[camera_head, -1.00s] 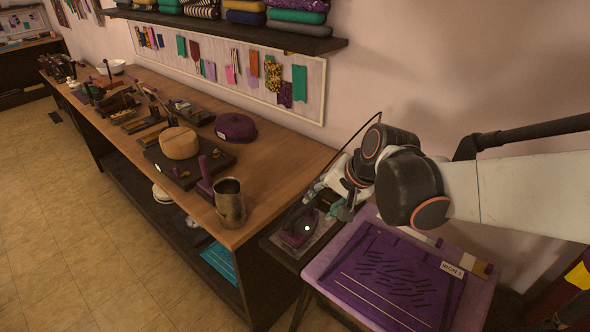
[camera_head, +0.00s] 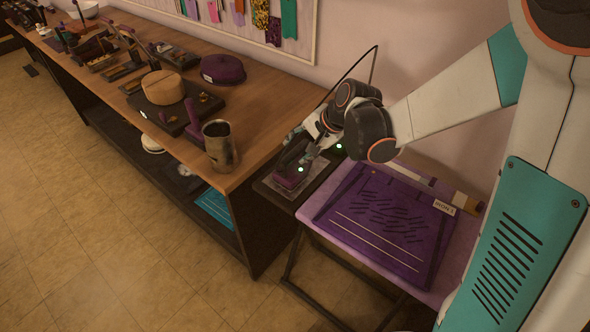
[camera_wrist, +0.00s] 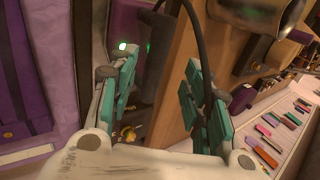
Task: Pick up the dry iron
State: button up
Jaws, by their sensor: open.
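The dry iron (camera_head: 288,179), with a purple body and dark upper part, sits on a metal plate on a small dark stand beside the purple ironing board. A black cord rises behind it. My gripper (camera_head: 302,150) is directly above the iron, angled down from the right, and partly covers its handle. In the wrist view my gripper (camera_wrist: 157,82) shows two teal-padded fingers apart, with the black cord and dark parts of the iron (camera_wrist: 126,22) between and beyond them. I cannot tell whether the fingers touch the handle.
The ironing board (camera_head: 385,225) with a purple cloth and label is at right. The long wooden workbench (camera_head: 265,110) stands left, with a metal mug (camera_head: 220,146), a round wooden block (camera_head: 163,87) and a purple cap-like form (camera_head: 223,69). The floor in front is clear.

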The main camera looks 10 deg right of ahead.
aim_at(297, 151)
jog(key=shift+d+b+x, duration=0.2)
jog(key=shift+b+x, duration=0.45)
jog(key=shift+x, duration=0.9)
jog(key=shift+d+b+x, duration=0.25)
jog(key=shift+b+x, duration=0.4)
jog(key=shift+x, duration=0.95)
grip_shut()
jog(key=shift+w, duration=0.1)
